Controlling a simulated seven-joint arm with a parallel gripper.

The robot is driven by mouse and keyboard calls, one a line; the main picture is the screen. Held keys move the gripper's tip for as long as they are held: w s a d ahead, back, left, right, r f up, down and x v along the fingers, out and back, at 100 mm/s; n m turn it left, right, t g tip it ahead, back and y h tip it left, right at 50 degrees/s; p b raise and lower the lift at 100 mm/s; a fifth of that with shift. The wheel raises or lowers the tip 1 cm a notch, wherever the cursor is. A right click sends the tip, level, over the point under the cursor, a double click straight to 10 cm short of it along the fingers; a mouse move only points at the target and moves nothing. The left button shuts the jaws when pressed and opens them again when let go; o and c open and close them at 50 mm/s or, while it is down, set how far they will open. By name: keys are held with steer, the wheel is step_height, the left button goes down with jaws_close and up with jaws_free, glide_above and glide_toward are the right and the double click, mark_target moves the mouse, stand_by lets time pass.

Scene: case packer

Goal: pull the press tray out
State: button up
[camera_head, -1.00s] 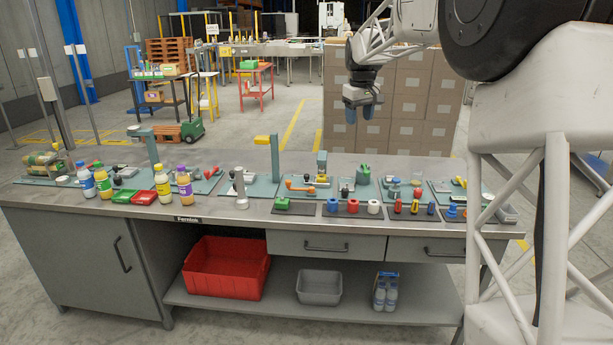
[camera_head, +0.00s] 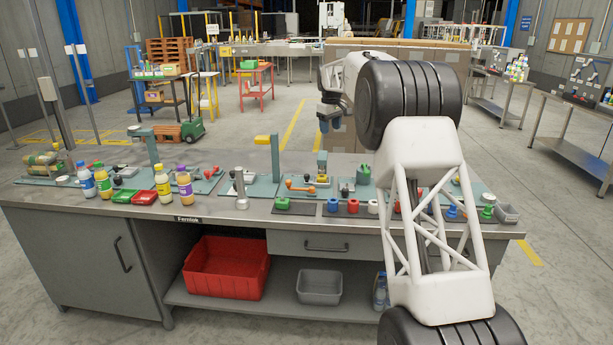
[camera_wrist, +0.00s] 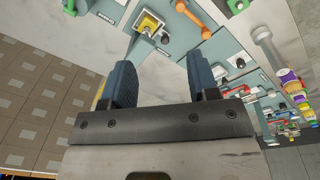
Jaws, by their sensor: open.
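My gripper (camera_head: 329,123) is open and empty, held high above the far side of the workbench. In the wrist view its two blue fingers (camera_wrist: 162,80) are wide apart with nothing between them. Below stand teal stations on the bench. One has a tall teal post with a yellow head (camera_head: 264,140). Beside it is a station with a small yellow-topped fixture (camera_head: 322,168) and an orange lever (camera_head: 300,187); the wrist view shows a yellow block (camera_wrist: 149,23) and the orange lever (camera_wrist: 192,19). I cannot tell which part is the press tray. My gripper touches none of these.
Bottles (camera_head: 163,184) and red and green trays (camera_head: 143,197) stand at the bench's left. A silver post (camera_head: 241,190) and dark mats with small parts (camera_head: 345,208) line the front. My arm covers part of the right side. Cardboard boxes (camera_wrist: 40,95) stand behind the bench.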

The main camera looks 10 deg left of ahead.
steer(key=w+a+f+n, duration=0.2)
steer(key=w+a+f, duration=0.4)
steer(key=w+f, duration=0.25)
steer(key=n, duration=0.1)
glide_above(306, 175)
step_height(306, 175, down, 10)
steer(key=shift+d+r, duration=0.1)
steer(key=shift+d, duration=0.05)
steer(key=shift+w+a+f, duration=0.15)
steer(key=shift+a+f, duration=0.05)
steer(key=shift+f, duration=0.45)
steer(key=shift+f, duration=0.1)
steer(key=shift+w+d+f, duration=0.1)
steer(key=shift+f, duration=1.85)
steer(key=shift+w+d+f, duration=0.1)
steer(key=shift+f, duration=1.8)
steer(key=shift+a, duration=0.15)
jaws_close()
